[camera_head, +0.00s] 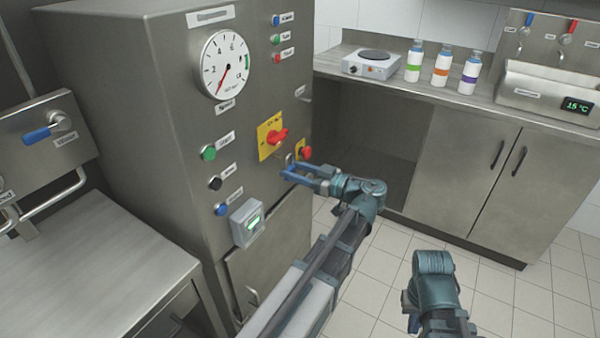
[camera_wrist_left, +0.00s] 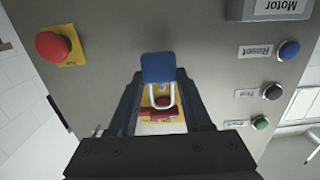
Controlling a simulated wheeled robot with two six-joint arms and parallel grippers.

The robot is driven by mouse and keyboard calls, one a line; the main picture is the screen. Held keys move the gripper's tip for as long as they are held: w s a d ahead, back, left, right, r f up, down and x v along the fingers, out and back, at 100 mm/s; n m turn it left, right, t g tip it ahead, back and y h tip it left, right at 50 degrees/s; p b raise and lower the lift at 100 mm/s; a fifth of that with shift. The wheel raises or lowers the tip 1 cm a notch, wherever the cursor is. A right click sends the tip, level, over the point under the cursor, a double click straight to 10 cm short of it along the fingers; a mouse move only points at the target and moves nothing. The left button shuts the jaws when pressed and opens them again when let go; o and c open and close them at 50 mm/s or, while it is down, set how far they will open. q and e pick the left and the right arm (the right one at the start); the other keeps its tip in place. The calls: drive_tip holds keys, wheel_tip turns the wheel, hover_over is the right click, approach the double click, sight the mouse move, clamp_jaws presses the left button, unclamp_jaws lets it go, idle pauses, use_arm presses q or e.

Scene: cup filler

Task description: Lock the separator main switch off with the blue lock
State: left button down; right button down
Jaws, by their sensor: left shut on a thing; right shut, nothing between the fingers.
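The main switch is a red rotary handle (camera_head: 278,137) on a yellow plate (camera_head: 264,150) on the steel cabinet front. Its off or on marking is too small to read. My left gripper (camera_head: 290,172) is shut on the blue lock (camera_wrist_left: 158,68), just below and right of the switch in the head view. In the left wrist view the lock's silver shackle (camera_wrist_left: 150,98) overlaps the yellow plate and red handle behind it. In the head view the lock appears apart from the switch. My right gripper (camera_head: 408,312) is shut and empty, low over the floor.
A red emergency button (camera_head: 306,153) sits close to my left gripper. Green (camera_head: 208,153), black (camera_head: 215,184) and blue (camera_head: 221,209) buttons, and a grey motor box (camera_head: 247,222), are on the cabinet's left. A counter (camera_head: 400,85) with bottles stands behind. The floor at right is clear.

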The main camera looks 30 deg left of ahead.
use_arm(q)
drive_tip(key=shift+w+a+f, duration=0.1)
drive_tip(key=shift+a+f, duration=0.05)
drive_tip(key=shift+a, duration=1.3)
drive_tip(key=shift+a+f+b, duration=0.25)
drive_tip(key=shift+a+b, duration=0.15)
drive_tip(key=shift+a, duration=0.1)
drive_tip(key=shift+c, duration=1.3)
unclamp_jaws()
drive_tip(key=s+d, duration=0.1)
drive_tip(key=d, duration=1.2)
drive_tip(key=shift+d+r+p, duration=0.3)
drive_tip(key=shift+p, duration=0.05)
